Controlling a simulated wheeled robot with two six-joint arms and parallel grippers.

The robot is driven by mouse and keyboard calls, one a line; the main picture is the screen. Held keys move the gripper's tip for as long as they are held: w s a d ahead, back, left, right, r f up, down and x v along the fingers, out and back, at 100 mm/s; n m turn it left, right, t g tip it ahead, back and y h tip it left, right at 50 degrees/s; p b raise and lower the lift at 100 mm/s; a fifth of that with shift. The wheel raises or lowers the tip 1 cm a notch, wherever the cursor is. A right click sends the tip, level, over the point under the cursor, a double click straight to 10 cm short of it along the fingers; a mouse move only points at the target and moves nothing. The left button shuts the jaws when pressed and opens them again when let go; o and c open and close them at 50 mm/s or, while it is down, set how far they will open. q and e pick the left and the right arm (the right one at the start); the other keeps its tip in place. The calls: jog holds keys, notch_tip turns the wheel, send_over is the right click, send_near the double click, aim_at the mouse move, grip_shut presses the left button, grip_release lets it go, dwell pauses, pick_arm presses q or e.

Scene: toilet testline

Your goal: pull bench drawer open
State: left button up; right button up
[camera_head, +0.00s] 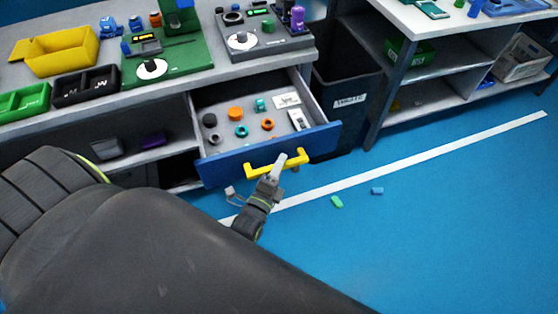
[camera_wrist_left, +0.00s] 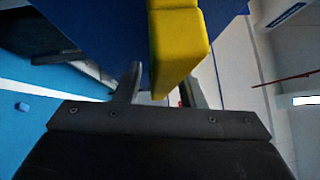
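The bench drawer (camera_head: 262,154) has a blue front and stands well out from the bench, with its inside showing. Its yellow handle (camera_head: 254,171) runs across the front; the handle also shows in the left wrist view (camera_wrist_left: 178,40), against the blue drawer front (camera_wrist_left: 95,28). My left gripper (camera_head: 281,163) is at the right half of the handle. In the wrist view, its fingers (camera_wrist_left: 160,88) are close together on either side of the handle and look shut on it; the exact contact is partly hidden. My right gripper is not in view.
Small round parts, such as an orange one (camera_head: 235,114), lie in the drawer. A black bin (camera_head: 343,95) stands right of it. A green block (camera_head: 337,202) and a blue block (camera_head: 377,190) lie on the blue floor, which is otherwise largely clear at right.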

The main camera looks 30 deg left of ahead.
pick_arm(q)
jog(key=shift+s, duration=0.1)
jog(key=s+d+f+b, duration=0.1)
jog(key=s+f+b, duration=0.1)
jog(key=s, duration=1.5)
jog(key=shift+d, duration=0.15)
jog(key=shift+f, duration=0.1)
